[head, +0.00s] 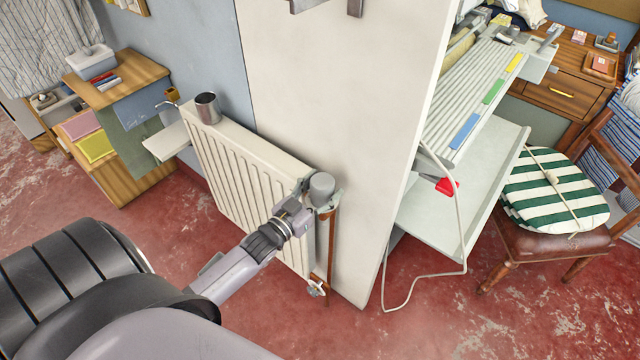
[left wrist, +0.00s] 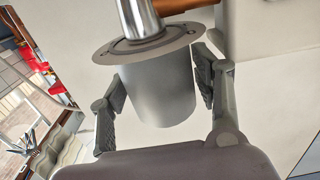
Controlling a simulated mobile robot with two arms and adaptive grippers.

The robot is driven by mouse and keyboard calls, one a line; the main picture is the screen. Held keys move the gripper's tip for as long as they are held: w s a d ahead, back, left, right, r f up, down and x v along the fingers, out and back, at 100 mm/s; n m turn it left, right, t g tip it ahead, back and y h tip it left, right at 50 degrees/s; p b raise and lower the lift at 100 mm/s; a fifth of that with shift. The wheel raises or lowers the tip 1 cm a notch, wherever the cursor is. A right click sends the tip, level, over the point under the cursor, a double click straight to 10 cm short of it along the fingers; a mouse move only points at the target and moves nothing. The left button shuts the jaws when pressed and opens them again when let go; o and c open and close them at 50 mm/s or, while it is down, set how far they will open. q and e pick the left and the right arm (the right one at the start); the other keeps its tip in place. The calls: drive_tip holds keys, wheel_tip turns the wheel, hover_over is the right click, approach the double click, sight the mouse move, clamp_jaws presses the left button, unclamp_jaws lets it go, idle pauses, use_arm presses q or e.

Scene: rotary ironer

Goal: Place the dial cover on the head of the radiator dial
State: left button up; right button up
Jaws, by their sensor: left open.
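A grey, smooth, cup-like dial cover (head: 321,186) stands at the upper right end of the white radiator (head: 250,180), over a copper-brown pipe. In the left wrist view the grey cover (left wrist: 160,92) has a wide flat ring at one end, with a shiny metal stem (left wrist: 139,18) beyond it. No separate dial head shows; it may be hidden inside the cover. My left gripper (head: 314,199) is open, its fingers on either side of the cover. In the left wrist view the fingers (left wrist: 160,78) show small gaps to the cover. My right gripper is not in view.
A metal cup (head: 207,108) stands on the radiator's far end, beside a small white shelf (head: 166,142). A white wall panel (head: 335,110) rises close behind the cover. A white cable (head: 463,230) hangs at the ironer to the right.

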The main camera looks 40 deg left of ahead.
use_arm(q)
drive_tip(key=shift+r, duration=0.35)
drive_tip(key=s+a, duration=0.1)
drive_tip(key=s, duration=1.1)
drive_tip(key=s+d+f+g+y, duration=0.1)
drive_tip(key=s+f+g, duration=0.3)
drive_tip(key=f, duration=1)
drive_tip(key=s+d+f+g, duration=0.1)
drive_tip(key=s+f+g, duration=0.25)
drive_tip(key=f, duration=0.95)
drive_tip(key=s+d+f+g, duration=0.2)
drive_tip(key=s+f+g, duration=0.1)
drive_tip(key=s+f, duration=0.3)
drive_tip(key=s+d+f+m+g, duration=0.1)
drive_tip(key=s+d+f+g, duration=0.2)
drive_tip(key=s+f, duration=0.3)
drive_tip(key=s+d+f+g, duration=0.3)
drive_tip(key=s+f, duration=0.3)
drive_tip(key=s, duration=0.6)
drive_tip(key=shift+s+f+m, duration=0.25)
drive_tip(key=shift+s+m, duration=0.15)
drive_tip(key=shift+g, duration=0.25)
